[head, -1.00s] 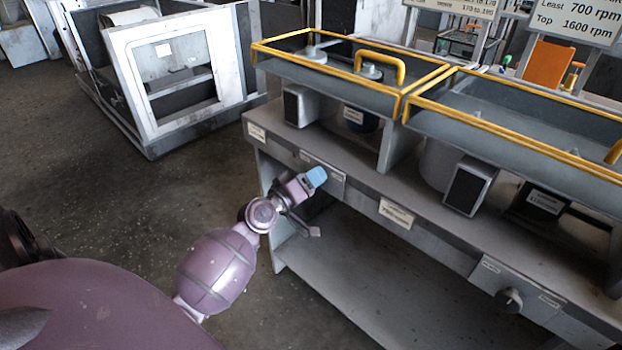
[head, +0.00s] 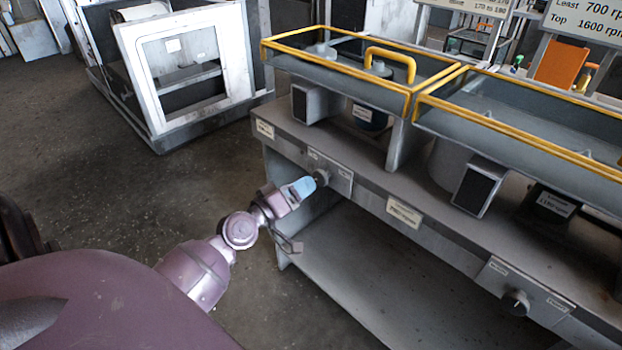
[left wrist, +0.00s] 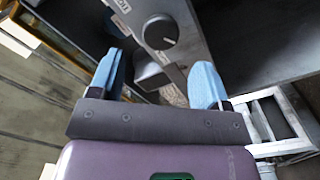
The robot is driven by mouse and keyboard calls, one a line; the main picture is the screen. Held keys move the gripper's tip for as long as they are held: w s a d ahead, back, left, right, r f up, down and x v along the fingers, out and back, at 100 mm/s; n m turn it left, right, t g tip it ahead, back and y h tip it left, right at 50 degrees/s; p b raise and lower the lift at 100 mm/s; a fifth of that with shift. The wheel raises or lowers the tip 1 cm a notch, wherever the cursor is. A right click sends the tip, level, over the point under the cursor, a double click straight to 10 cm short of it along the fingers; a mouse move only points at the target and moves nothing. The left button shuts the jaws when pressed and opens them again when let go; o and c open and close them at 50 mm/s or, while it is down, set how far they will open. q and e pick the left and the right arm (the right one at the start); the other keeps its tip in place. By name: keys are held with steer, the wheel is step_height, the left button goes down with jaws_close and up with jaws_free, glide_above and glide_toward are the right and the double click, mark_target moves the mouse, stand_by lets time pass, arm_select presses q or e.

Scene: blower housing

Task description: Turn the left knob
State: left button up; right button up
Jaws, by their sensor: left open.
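The left knob (head: 321,177) is a dark round dial on a plate on the front face of the grey bench. In the left wrist view the knob (left wrist: 161,31) shows whole, with a lighter pointer mark, ahead of and between the blue fingertips. My left gripper (head: 303,187) is beside the knob, on its left in the head view. In the left wrist view my left gripper (left wrist: 160,82) is open, with nothing between its fingers. The knob looks clear of the fingers. My right gripper is out of view.
The grey bench (head: 345,247) has an open lower shelf. A second knob (head: 514,302) sits on its front at the right. Yellow-railed trays (head: 520,105) stand on top. A white framed cabinet (head: 190,70) is behind at the left. Dark floor lies clear left of the bench.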

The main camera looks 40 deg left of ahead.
arm_select(q)
steer(key=s, duration=0.4)
steer(key=shift+a, duration=0.15)
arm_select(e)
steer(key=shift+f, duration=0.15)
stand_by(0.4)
arm_select(q)
steer(key=s+d+f+m+g+p, duration=0.3)
steer(key=s+d+f+m, duration=0.2)
steer(key=s, duration=0.5)
steer(key=s+d+f+m+g+y+p, duration=0.1)
steer(key=s+d+f+m+g+p, duration=0.2)
steer(key=s, duration=0.6)
steer(key=d+f+m+g, duration=0.1)
steer(key=d+f+m, duration=0.1)
steer(key=d+f, duration=0.1)
steer(key=shift+s+d+y, duration=0.3)
steer(key=shift+s+d, duration=0.1)
steer(key=shift+d, duration=0.1)
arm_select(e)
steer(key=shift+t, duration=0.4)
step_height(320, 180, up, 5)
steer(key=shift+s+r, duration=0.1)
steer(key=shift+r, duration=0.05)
